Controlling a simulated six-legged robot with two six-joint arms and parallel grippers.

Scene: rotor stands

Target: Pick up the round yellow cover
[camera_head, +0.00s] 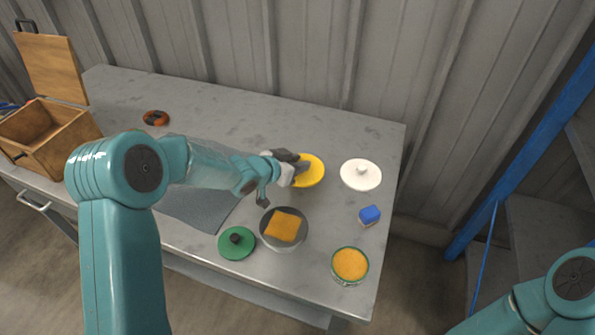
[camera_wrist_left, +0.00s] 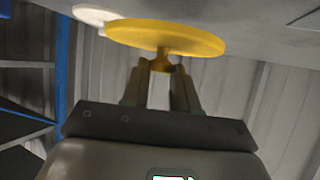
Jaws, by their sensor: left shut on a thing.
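The round yellow cover (camera_head: 313,172) is a flat disc at the right part of the grey table in the head view. In the left wrist view the yellow cover (camera_wrist_left: 165,36) shows its disc and a small knob at its centre. My left gripper (camera_head: 297,168) reaches over the table to the cover's left side. In the left wrist view the two fingers of my left gripper (camera_wrist_left: 162,68) are closed around the knob. Whether the cover touches the table cannot be told. My right arm shows at the lower right of the head view, but its gripper is out of view.
A white lid (camera_head: 361,175) lies right of the cover. A blue block (camera_head: 369,215), a jar with orange contents (camera_head: 349,265), a dark plate with an orange square (camera_head: 283,226) and a green lid (camera_head: 236,244) are nearer. A wooden box (camera_head: 60,150) stands left; the back of the table is mostly clear.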

